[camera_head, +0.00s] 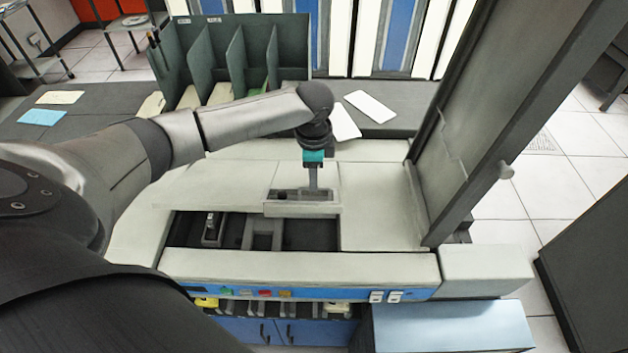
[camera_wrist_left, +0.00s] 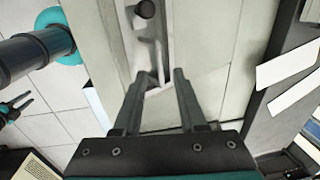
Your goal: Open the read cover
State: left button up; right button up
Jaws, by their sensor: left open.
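The card machine has a pale top (camera_head: 378,205) with a dark open well (camera_head: 310,235). No part is labelled as the read cover, and I cannot tell for sure which panel it is. A pale raised housing with a narrow slot (camera_head: 300,208) lies at the back edge of the well. My left gripper (camera_head: 313,195) points down at this housing. In the left wrist view its two fingers (camera_wrist_left: 159,74) are apart, with a grey part of the housing (camera_wrist_left: 153,48) seen between and beyond the tips. Contact cannot be told. A small gripper, apparently my right one (camera_wrist_left: 22,105), shows at the left edge there.
A tall dark upright panel (camera_head: 500,110) with a knob stands at the right of the machine. A dark green divided rack (camera_head: 240,50) stands behind. White cards (camera_head: 370,106) lie on the grey surface at the back. A blue control strip (camera_head: 300,293) runs along the front.

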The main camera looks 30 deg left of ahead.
pick_arm(q)
jog(key=shift+w+f, duration=0.15)
jog(key=shift+f, duration=1.35)
grip_shut()
jog(key=shift+a, duration=0.1)
